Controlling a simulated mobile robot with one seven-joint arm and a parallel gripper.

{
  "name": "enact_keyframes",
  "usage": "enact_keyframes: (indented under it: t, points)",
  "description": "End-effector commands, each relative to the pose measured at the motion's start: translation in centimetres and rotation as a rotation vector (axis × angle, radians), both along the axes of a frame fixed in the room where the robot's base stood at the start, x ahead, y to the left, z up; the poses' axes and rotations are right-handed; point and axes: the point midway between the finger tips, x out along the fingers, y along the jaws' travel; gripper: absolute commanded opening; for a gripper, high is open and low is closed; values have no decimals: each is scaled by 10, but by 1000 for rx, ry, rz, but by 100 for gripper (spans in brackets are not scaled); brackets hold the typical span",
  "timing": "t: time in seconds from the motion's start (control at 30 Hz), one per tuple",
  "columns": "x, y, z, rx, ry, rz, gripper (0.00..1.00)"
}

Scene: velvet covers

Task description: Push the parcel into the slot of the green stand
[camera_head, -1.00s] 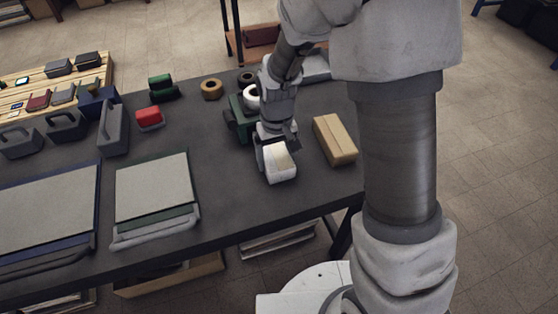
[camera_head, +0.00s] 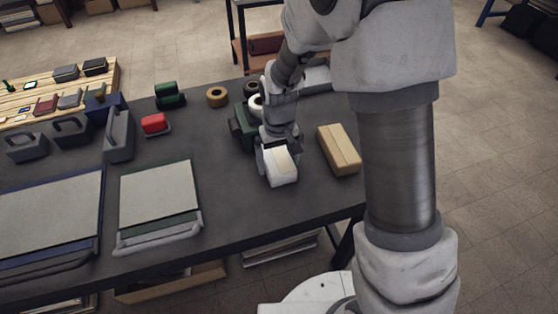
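A tan parcel-like box (camera_head: 339,149) with a lighter tape strip lies on the dark table, right of my gripper and apart from it. My gripper (camera_head: 278,144) points down at a small white block with a cream top (camera_head: 281,167). Dark finger parts show beside this block, but I cannot tell whether they grip it or whether it rests on the table. A dark green stand (camera_head: 240,130) is just behind and left of my gripper, partly hidden by it. Its slot cannot be made out.
White (camera_head: 257,103) and brown (camera_head: 217,96) rolls lie behind the stand. A red block (camera_head: 155,124), grey holders (camera_head: 118,134) and two flat trays (camera_head: 158,190) fill the left. Bare tabletop (camera_head: 225,190) lies left of the white block. The table's front edge is near.

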Motion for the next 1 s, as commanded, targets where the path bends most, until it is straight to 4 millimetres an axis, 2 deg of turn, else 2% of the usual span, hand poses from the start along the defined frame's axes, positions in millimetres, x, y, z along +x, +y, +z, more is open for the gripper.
enact_keyframes:
  t: [0.17,0.27,0.37,0.8,1.0]
  points:
    - [0,0,2,0,0,0,100]
    - [0,0,11,1,-2,0,100]
    - [1,0,28,1,-4,0,100]
    - [1,0,134,1,-5,0,100]
    - [0,0,164,0,-1,0,100]
